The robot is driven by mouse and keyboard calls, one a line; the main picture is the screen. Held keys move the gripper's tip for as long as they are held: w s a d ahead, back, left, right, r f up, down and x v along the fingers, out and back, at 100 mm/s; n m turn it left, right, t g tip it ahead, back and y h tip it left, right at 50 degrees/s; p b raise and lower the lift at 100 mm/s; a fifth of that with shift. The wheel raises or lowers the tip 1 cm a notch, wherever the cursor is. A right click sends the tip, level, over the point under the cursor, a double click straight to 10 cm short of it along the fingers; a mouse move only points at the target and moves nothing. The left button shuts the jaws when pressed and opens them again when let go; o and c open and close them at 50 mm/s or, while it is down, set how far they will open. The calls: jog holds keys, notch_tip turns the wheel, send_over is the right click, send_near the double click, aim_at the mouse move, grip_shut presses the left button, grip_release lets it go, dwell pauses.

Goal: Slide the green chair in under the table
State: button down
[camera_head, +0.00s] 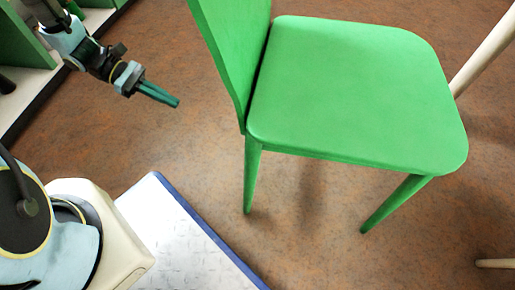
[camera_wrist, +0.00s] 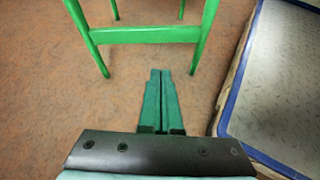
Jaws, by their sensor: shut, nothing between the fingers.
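The green chair (camera_head: 350,95) stands upright on the brown floor in the head view, its backrest on the left and its seat reaching right. In the wrist view its legs and a crossbar (camera_wrist: 146,35) show ahead of my gripper. My gripper (camera_head: 176,102) is shut and empty, left of the chair's backrest and apart from it. Its closed fingers also show in the wrist view (camera_wrist: 161,76), pointing toward the chair. The table top is not in view; a pale slanted leg (camera_head: 484,62) at the right edge may be the table's.
My base platform (camera_head: 180,240) with a blue rim is at the lower left, close to the chair's near leg. A green shelf with a pale edge (camera_head: 28,88) stands at the upper left. A pale bar (camera_head: 496,263) lies at the lower right. Bare floor lies between gripper and chair.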

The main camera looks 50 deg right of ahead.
jog(key=s+d+f+n+g+h+b, duration=0.1)
jog(key=d+f+b, duration=0.15)
jog(key=f, duration=0.35)
jog(key=s+d+f+n+g+h+b, duration=0.1)
jog(key=d+f+b, duration=0.1)
jog(key=f+b, duration=0.3)
jog(key=r+p+x, duration=0.1)
jog(key=r+x, duration=0.2)
jog(key=x, duration=1)
jog(key=shift+s+d, duration=0.5)
jog(key=shift+s, duration=0.15)
jog(key=shift+s+f, duration=0.1)
jog(key=shift+m, duration=0.3)
jog(key=shift+s+d+p, duration=0.3)
jog(key=shift+s+d, duration=0.25)
jog(key=shift+s, duration=0.3)
jog(key=shift+s+d+p, duration=0.3)
jog(key=shift+s+d, duration=0.25)
jog(key=shift+s, duration=0.25)
jog(key=shift+s+d+p, duration=0.3)
jog(key=shift+s+d, duration=0.2)
jog(key=shift+s, duration=0.35)
jog(key=shift+s+d, duration=0.1)
